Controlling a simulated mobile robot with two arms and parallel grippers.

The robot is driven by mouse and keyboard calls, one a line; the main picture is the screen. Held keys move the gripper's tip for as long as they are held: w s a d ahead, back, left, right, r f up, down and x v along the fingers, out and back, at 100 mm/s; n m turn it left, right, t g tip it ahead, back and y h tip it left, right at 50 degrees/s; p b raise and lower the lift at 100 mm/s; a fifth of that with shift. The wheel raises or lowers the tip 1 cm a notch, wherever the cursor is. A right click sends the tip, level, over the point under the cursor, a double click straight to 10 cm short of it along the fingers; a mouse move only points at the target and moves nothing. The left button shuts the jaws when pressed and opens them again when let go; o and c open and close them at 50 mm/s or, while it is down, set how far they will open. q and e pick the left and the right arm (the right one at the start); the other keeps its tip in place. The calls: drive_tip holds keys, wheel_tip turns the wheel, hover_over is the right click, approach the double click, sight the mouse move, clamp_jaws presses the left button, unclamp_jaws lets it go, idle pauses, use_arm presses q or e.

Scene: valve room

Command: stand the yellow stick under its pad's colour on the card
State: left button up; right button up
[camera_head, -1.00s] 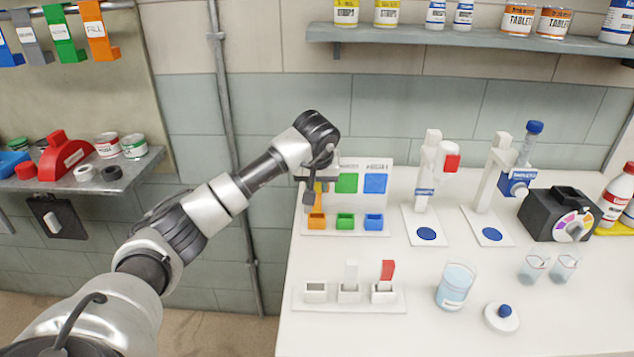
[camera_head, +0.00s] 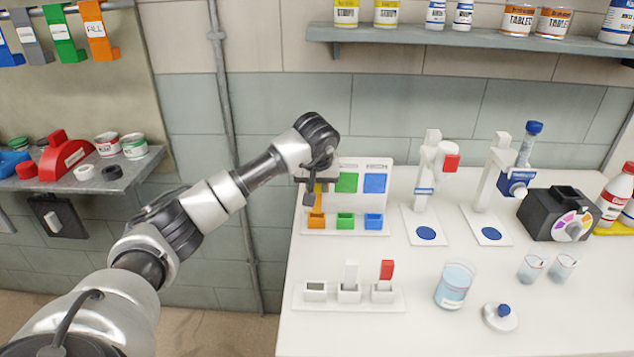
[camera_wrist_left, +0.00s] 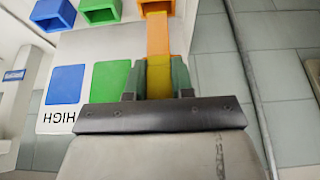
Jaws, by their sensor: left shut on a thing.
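My left gripper (camera_head: 317,187) is shut on the yellow stick (camera_wrist_left: 159,78), which also shows in the left wrist view between the fingers (camera_wrist_left: 157,88). The stick's far part is orange (camera_wrist_left: 157,34) and points down at the mouth of the orange holder (camera_head: 316,221). I cannot tell whether its tip is inside. The white card (camera_head: 348,163) stands behind the holders, with a green patch (camera_head: 346,183) and a blue patch (camera_head: 375,183); my gripper hides much of its left part. The green holder (camera_head: 345,221) and blue holder (camera_head: 374,222) look empty. My right gripper is not in view.
A beaker (camera_head: 455,286), lid (camera_head: 500,316), two stands and a black device (camera_head: 557,213) are to the right.

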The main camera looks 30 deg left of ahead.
use_arm(q)
drive_tip(key=shift+f+b, duration=0.55)
drive_tip(key=shift+f, duration=0.45)
drive_tip(key=shift+f+b, duration=0.5)
drive_tip(key=shift+f, duration=0.7)
idle(1.5)
drive_tip(key=o, duration=1)
drive_tip(key=b+v, duration=0.1)
drive_tip(key=v, duration=0.9)
drive_tip(key=shift+s+r, duration=0.15)
drive_tip(key=shift+r, duration=0.25)
